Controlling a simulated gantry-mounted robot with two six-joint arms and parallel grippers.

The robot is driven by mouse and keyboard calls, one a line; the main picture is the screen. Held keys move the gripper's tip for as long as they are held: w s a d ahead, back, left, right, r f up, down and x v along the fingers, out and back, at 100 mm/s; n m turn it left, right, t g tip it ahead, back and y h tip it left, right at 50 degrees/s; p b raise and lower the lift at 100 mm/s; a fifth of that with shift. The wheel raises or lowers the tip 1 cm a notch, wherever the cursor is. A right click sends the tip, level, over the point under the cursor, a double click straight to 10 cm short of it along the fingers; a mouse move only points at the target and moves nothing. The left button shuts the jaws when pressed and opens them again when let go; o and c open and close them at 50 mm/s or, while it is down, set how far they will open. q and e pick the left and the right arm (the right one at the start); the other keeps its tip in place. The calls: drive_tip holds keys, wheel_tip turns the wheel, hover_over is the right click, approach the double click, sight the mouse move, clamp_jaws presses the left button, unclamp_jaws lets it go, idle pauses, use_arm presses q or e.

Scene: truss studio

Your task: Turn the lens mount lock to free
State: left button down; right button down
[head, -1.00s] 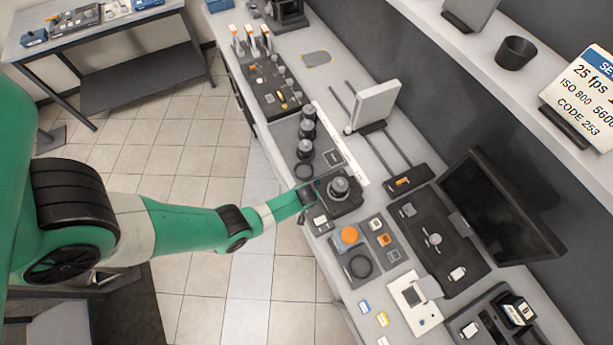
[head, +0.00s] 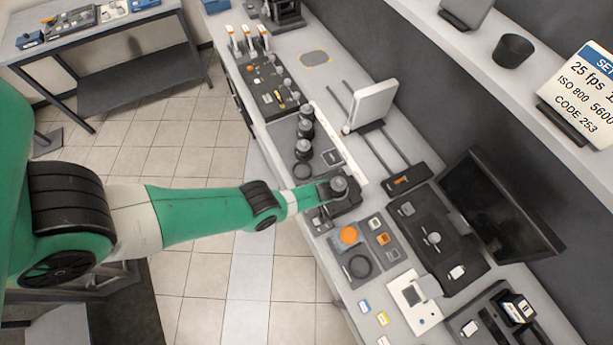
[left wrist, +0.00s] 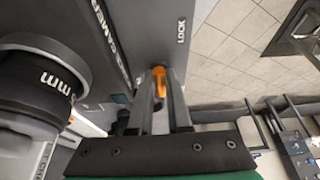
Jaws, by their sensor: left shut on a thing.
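A dark camera body (head: 347,203) with an upright round lens (head: 339,185) stands on the bench. In the left wrist view the lens (left wrist: 38,88) is at the left and carries "mm" lettering. The grey camera face (left wrist: 140,25) beside it bears the word LOCK. An orange lock lever (left wrist: 159,76) sticks out from this face. My left gripper (left wrist: 159,92) is shut on the lever, one finger on each side. In the head view my left gripper (head: 318,192) is at the near left side of the camera, its fingertips mostly hidden. My right gripper is not in view.
Several lenses stand in a tray (head: 292,140) to the left of the camera. An orange disc (head: 348,235) and a black ring (head: 360,267) lie to its right. A monitor (head: 500,210) stands behind. Tiled floor lies in front of the bench.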

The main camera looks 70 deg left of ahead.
use_arm(q)
drive_tip(key=c, duration=0.9)
unclamp_jaws()
